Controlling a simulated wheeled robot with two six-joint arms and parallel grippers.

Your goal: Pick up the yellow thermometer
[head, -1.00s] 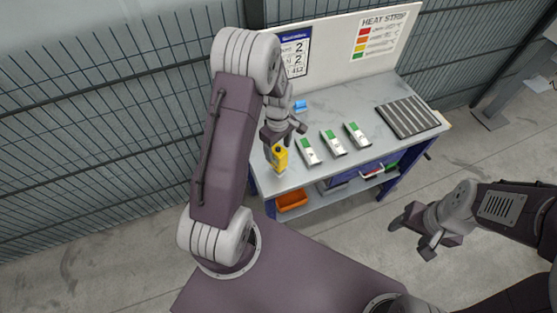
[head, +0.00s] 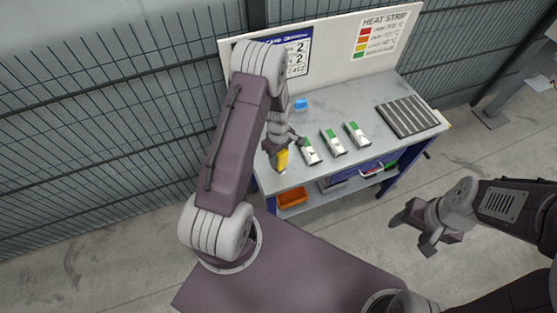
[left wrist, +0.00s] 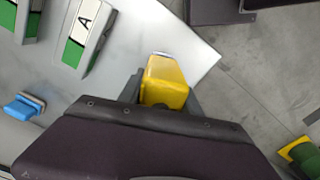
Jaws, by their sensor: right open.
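The yellow thermometer (head: 282,160) is at the near left corner of the grey bench top (head: 345,95). My left gripper (head: 279,149) is down over it and hides its upper part in the head view. In the left wrist view the thermometer (left wrist: 166,80) sits between the two fingers of my left gripper (left wrist: 164,92), which flank it closely. I cannot tell whether both fingers press on it. My right gripper (head: 411,236) is open and empty, out in front of the bench at the right.
Three white and green blocks (head: 333,142) stand in a row right of the thermometer. A small blue object (head: 301,104) lies behind them, and a ribbed dark plate (head: 408,116) lies at the right. An orange bin (head: 291,198) is on the shelf below.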

